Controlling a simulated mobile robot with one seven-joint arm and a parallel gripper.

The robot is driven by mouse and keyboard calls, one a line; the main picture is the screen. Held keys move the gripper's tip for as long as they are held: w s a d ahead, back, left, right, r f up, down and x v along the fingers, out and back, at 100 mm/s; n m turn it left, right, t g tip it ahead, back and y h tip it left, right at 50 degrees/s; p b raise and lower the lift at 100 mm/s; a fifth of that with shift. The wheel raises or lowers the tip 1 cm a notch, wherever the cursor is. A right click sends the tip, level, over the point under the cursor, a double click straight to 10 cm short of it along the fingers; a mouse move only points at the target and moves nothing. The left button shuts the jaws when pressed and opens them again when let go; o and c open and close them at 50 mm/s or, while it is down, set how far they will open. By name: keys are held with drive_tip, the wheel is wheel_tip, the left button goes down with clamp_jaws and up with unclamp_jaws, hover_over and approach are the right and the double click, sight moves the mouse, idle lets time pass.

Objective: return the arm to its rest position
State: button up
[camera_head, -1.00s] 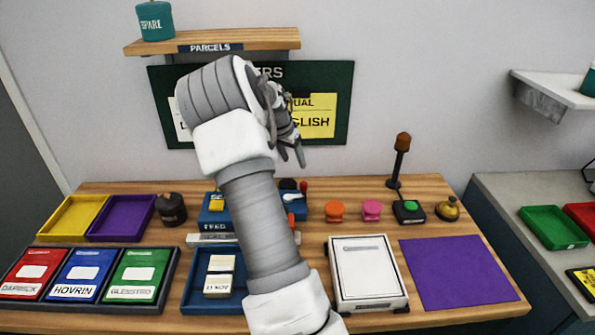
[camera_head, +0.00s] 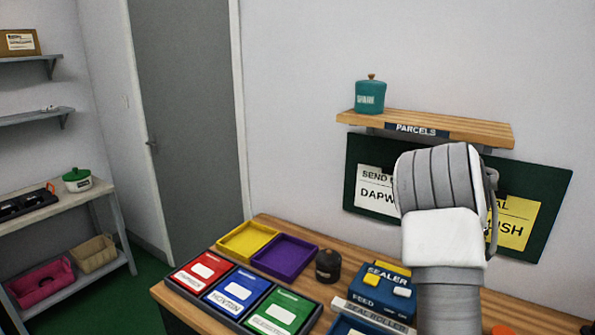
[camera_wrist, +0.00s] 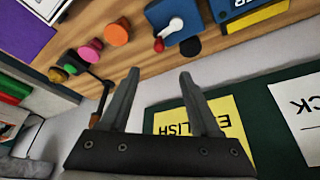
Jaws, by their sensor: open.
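My arm rises at the right of the head view, bent at the wrist in front of the dark green notice board (camera_head: 360,205). My gripper is hidden behind the wrist there. In the wrist view my gripper (camera_wrist: 155,85) shows two grey fingers apart with nothing between them. The fingers are over the wall and the back edge of the wooden worktable (camera_wrist: 165,65). A yellow card (camera_wrist: 205,120) on the board is just beyond the right finger.
The parcels shelf (camera_head: 430,125) with a teal jar (camera_head: 370,95) is above the board. Red, blue and green bins, a yellow tray (camera_head: 247,240), a purple tray (camera_head: 284,256) and a blue sealer (camera_head: 381,292) stand on the worktable. A door (camera_head: 185,110) and grey shelving are at left.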

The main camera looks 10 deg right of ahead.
drive_tip(key=s+a+r+n+t+y, duration=0.2)
drive_tip(key=s+a+r+n, duration=0.3)
drive_tip(key=a, duration=0.7)
drive_tip(key=s+a+r+n+t+y, duration=0.1)
drive_tip(key=s+a+r+n+y, duration=0.1)
drive_tip(key=s+a+r, duration=0.65)
drive_tip(key=s+a+f+n+t, duration=0.1)
drive_tip(key=s+a+f+n, duration=0.1)
drive_tip(key=s+a+n, duration=0.6)
drive_tip(key=s+a, duration=0.4)
drive_tip(key=a, duration=0.4)
drive_tip(key=shift+s+a+t, duration=0.3)
drive_tip(key=shift+s, duration=0.1)
drive_tip(key=shift+d+r, duration=0.1)
